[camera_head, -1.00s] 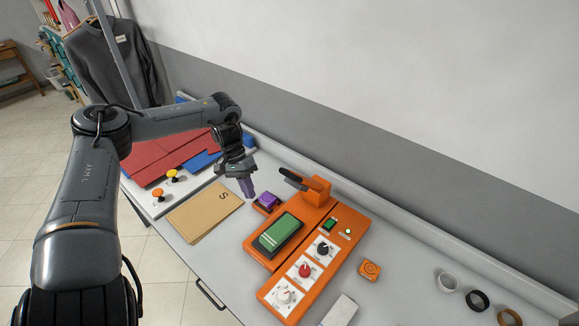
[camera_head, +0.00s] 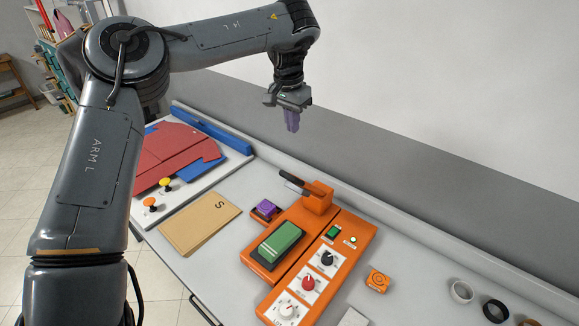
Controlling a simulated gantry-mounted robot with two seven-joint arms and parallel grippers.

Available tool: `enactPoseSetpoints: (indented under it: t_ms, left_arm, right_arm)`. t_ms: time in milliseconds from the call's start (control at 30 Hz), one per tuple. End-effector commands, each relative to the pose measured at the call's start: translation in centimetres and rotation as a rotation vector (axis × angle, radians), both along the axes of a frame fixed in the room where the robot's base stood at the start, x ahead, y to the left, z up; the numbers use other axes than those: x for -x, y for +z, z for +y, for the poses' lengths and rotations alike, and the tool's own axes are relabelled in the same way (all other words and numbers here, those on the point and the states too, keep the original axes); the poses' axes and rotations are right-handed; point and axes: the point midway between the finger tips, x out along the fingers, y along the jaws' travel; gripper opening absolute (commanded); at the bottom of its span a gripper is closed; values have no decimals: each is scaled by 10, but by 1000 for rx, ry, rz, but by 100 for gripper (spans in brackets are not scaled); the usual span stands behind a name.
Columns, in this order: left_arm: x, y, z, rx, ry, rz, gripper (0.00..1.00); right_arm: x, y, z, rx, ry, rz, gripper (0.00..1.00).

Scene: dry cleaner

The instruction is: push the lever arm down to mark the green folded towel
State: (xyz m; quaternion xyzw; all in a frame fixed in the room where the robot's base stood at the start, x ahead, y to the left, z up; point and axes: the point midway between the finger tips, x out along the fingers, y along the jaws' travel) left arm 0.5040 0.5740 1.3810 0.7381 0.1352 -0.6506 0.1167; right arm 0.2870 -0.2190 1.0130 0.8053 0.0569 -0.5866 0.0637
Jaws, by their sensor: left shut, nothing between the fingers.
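The green folded towel (camera_head: 281,243) lies on the dark plate of the orange marking machine (camera_head: 333,232). The lever arm (camera_head: 293,181) is dark and juts up and to the left from the orange block at the machine's back; it is raised clear of the towel. My left gripper (camera_head: 292,128) is shut and empty, pointing down. It appears in the picture above the lever arm and apart from it. My right gripper is not in view.
A purple block (camera_head: 265,208) sits beside the machine's left edge. A brown folder marked S (camera_head: 199,221) lies further left, near a board with red and blue pieces (camera_head: 180,160). An orange tag-like block (camera_head: 377,281) and rings (camera_head: 462,291) lie to the right.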

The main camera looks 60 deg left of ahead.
Motion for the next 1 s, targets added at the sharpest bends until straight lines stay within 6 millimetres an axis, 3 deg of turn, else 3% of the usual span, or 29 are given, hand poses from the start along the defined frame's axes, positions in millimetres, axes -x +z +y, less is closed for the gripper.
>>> enactPoseSetpoints:
  t_ms: [467,1000]
  left_arm:
    - [-1,-10,1,1,0,1,0]
    - [-11,-99,5,2,1,2,0]
  right_arm:
    - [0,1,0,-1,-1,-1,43]
    - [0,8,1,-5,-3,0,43]
